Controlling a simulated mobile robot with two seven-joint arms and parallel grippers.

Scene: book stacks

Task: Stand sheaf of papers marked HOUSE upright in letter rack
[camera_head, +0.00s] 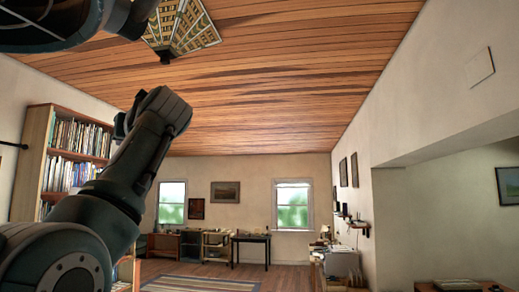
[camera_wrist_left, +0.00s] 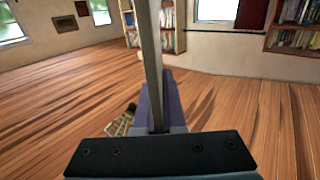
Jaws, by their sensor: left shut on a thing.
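My left gripper (camera_wrist_left: 157,105) is shut on a thin, flat, grey-beige thing (camera_wrist_left: 149,40), seen edge-on in the left wrist view. It rises from between the fingers to the top of the picture. Its faces are turned away, so no HOUSE marking shows and I cannot tell whether it is the sheaf of papers. In the head view my dark arm fills the left side, and I cannot make out the gripper there. I cannot make out a letter rack in either view. My right gripper is not in view.
A tall bookcase (camera_head: 37,165) stands at the left. A dark table (camera_head: 251,238) stands by the far wall, with a striped rug (camera_head: 200,285) on the floor. A cluttered white-sided desk (camera_head: 343,262) is at the right. A patterned lamp-like thing (camera_head: 190,25) hangs near the ceiling.

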